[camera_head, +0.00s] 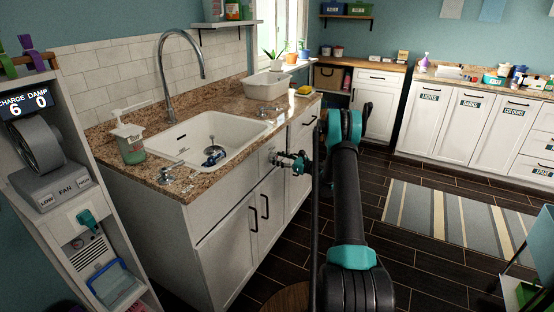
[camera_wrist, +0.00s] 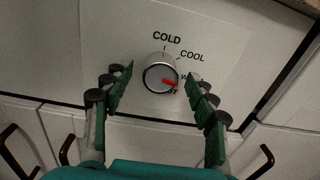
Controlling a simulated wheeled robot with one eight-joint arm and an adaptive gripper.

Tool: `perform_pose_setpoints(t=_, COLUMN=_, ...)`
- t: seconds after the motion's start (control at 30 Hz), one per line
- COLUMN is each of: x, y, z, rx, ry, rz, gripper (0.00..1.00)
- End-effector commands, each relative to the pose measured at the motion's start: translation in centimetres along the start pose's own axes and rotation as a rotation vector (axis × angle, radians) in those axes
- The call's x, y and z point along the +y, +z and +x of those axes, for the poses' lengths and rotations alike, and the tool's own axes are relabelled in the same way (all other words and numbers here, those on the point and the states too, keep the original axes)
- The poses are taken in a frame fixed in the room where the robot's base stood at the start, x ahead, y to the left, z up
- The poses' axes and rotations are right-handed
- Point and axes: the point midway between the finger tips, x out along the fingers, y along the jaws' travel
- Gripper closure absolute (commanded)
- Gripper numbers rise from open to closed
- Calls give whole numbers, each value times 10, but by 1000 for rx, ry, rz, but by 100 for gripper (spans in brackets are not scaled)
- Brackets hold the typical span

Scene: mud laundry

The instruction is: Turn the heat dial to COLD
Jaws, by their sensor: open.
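The heat dial (camera_wrist: 156,78) is a round silver knob on a white front panel (camera_wrist: 225,70) in the wrist view. Its red pointer (camera_wrist: 170,83) points right and slightly down, toward a label starting with W that my right finger partly hides. COLD (camera_wrist: 167,37) is printed above the dial and COOL (camera_wrist: 192,56) to its upper right. My gripper (camera_wrist: 158,84) is open, with one finger on each side of the dial and visible gaps. In the head view my gripper (camera_head: 297,161) is at the sink cabinet front, where the dial is hard to make out.
A white sink (camera_head: 218,134) with a tall faucet (camera_head: 172,62) is set in the granite counter above the panel. A soap dispenser (camera_head: 129,140) stands on the counter. Cabinet doors with dark handles (camera_wrist: 266,160) lie below the dial. The dark floor (camera_head: 375,165) is open to the right.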

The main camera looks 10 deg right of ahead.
Motion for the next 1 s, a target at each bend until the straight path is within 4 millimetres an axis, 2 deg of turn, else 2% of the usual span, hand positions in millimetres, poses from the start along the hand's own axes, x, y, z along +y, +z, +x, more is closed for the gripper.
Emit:
perform_pose_setpoints(t=0.13, x=0, y=0, z=8, rx=0, ry=0, rz=0, gripper=43)
perform_pose_setpoints(t=0.4, x=0, y=0, z=9, rx=0, ry=-1, rz=0, gripper=43)
perform_pose_setpoints(t=0.8, x=0, y=0, z=8, rx=0, ry=0, rz=0, gripper=91)
perform_pose_setpoints(t=1.0, x=0, y=0, z=8, rx=0, ry=0, rz=-10, gripper=93)
